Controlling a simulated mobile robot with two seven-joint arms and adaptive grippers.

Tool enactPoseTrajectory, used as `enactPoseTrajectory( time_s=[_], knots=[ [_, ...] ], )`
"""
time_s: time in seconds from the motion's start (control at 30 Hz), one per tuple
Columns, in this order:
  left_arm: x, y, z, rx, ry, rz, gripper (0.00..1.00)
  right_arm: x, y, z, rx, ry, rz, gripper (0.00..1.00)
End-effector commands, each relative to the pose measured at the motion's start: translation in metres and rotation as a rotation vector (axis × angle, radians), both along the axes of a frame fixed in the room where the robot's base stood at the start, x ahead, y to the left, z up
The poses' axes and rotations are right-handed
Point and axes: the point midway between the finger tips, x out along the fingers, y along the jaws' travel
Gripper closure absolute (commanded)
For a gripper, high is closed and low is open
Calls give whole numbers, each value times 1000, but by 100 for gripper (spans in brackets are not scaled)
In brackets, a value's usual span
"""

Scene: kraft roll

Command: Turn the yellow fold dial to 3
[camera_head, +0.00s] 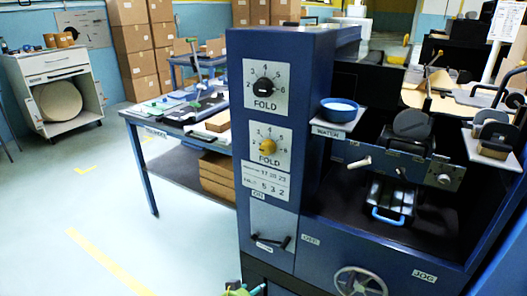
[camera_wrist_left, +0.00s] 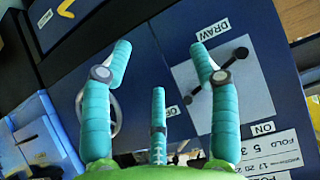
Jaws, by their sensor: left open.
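The yellow fold dial (camera_head: 267,146) sits on a pale plate marked from 2 to 6, on the front of the blue machine column (camera_head: 314,150). Its pointer is too small to read. A similar black fold dial (camera_head: 264,84) is on the plate above it. My left gripper (camera_head: 243,290) just shows at the bottom edge of the head view, well below the yellow dial. In the left wrist view its teal fingers (camera_wrist_left: 160,62) are spread with nothing between them. The yellow dial itself is not visible there. My right gripper is in neither view.
Below the dial are a number card (camera_head: 267,180) and a plate with a black lever (camera_head: 272,242), also in the left wrist view (camera_wrist_left: 228,72). A handwheel (camera_head: 361,282) is lower right. A shelf with a blue-rimmed bowl (camera_head: 339,110) juts out right. Floor left is clear.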

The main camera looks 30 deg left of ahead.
Motion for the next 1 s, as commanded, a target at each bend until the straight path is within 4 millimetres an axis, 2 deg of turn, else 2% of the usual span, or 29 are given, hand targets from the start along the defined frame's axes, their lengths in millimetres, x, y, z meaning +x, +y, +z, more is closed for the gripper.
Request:
enactPoseTrajectory(
  time_s=[0.03, 0.07, 0.1, 0.17, 0.2, 0.3, 0.4, 0.5, 0.57, 1.0],
  knots=[
    [29, 15, 69, -3, -104, 9, 39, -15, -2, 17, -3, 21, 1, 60],
    [43, 22, 100, -7, -161, 15, 39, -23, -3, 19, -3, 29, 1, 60],
    [59, 30, 141, -13, -235, 19, 39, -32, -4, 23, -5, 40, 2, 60],
    [78, 40, 200, -23, -339, 22, 39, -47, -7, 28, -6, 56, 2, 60],
    [87, 47, 236, -27, -402, 23, 39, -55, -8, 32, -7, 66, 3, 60],
    [101, 57, 312, -38, -533, 19, 39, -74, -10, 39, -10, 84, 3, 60],
    [106, 62, 361, -45, -618, 13, 39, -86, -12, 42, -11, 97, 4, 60],
    [108, 64, 384, -50, -661, 10, 39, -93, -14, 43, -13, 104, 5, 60],
    [111, 65, 389, -51, -672, 9, 39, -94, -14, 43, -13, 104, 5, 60],
    [168, 65, 387, -51, -671, 10, 39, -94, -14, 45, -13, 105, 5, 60]
  ],
)
